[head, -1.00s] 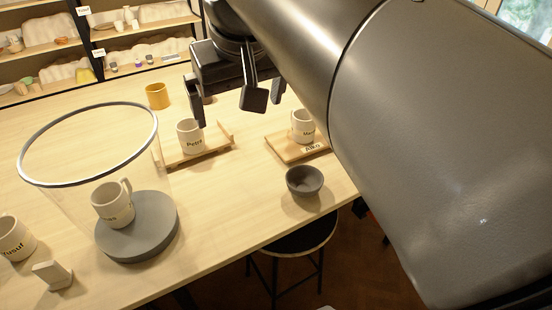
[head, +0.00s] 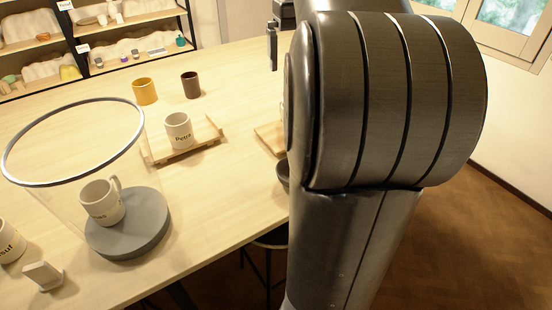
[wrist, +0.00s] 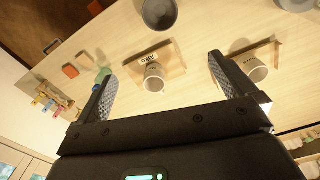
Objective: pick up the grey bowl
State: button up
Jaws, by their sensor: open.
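The grey bowl (head: 283,174) stands near the table's front edge in the head view, mostly hidden behind my arm. In the wrist view the bowl (wrist: 160,12) is at the top edge, partly cut off, and looks empty. My gripper (wrist: 160,68) is open, with nothing between its fingers, above the table. The bowl lies beyond the fingertips in that view, apart from them. In the head view only part of my gripper (head: 272,48) shows, past the arm at the top.
A wooden tray (wrist: 170,57) with a name tag and a white mug (wrist: 154,79) lies between bowl and gripper. The Petra mug (head: 178,130) stands on another tray (head: 157,158). Yellow (head: 145,91) and brown (head: 191,85) mugs stand behind.

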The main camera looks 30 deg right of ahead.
jog(key=f, duration=2.8)
jog(key=shift+a+f, duration=0.1)
jog(key=shift+a, duration=0.15)
jog(key=shift+s+f, duration=0.2)
jog(key=shift+f, duration=1.2)
jog(key=shift+s+f, duration=0.15)
jog(key=shift+f, duration=1.2)
jog(key=c, duration=0.8)
